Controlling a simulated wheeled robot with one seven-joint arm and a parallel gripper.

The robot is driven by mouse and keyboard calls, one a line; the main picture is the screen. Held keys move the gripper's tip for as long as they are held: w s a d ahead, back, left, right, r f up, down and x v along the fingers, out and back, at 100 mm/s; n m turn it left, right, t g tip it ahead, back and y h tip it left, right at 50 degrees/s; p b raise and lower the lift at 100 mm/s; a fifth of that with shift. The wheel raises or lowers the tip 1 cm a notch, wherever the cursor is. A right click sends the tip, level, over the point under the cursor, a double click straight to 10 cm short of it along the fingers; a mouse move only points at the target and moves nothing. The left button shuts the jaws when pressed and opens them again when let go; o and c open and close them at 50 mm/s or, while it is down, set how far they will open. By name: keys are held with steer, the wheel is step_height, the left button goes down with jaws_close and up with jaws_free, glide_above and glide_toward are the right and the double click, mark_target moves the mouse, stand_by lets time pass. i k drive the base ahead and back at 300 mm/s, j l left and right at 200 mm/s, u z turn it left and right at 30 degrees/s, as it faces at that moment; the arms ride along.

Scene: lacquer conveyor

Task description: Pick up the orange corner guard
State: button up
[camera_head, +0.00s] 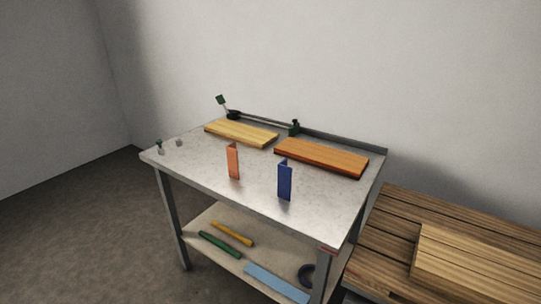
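The orange corner guard (233,161) stands upright on the grey metal table (205,168), near the middle of its front half. It is a short angled strip, apart from the other things around it. A blue corner guard (285,181) of similar shape stands upright to its right and a little nearer the front edge. My gripper is not in view.
A pale wooden board (241,133) and a reddish-brown board (320,157) lie behind the guards. Small metal pieces (161,147) sit at the left corner. The lower shelf (212,223) holds several items. A slatted wooden surface (385,235) adjoins at right.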

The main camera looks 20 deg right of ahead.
mark_target(231, 150)
steer(key=i+j+z, duration=0.2)
steer(key=z, duration=0.2)
steer(key=i+j+z, duration=0.15)
steer(key=j+z, duration=0.25)
steer(key=i+j+z, duration=0.15)
steer(key=j, duration=0.45)
steer(key=i+j+z, duration=0.1)
steer(key=j, duration=0.5)
steer(key=i+j+z, duration=0.15)
steer(key=j, duration=0.5)
steer(key=j+z, duration=0.1)
steer(key=j, duration=0.5)
steer(key=i+j, duration=0.1)
steer(key=j, duration=0.35)
steer(key=i+j, duration=0.15)
steer(key=j, duration=0.3)
steer(key=i+j, duration=0.1)
steer(key=j, duration=0.3)
steer(key=i+j, duration=0.15)
steer(key=j, duration=0.3)
steer(key=i, duration=0.25)
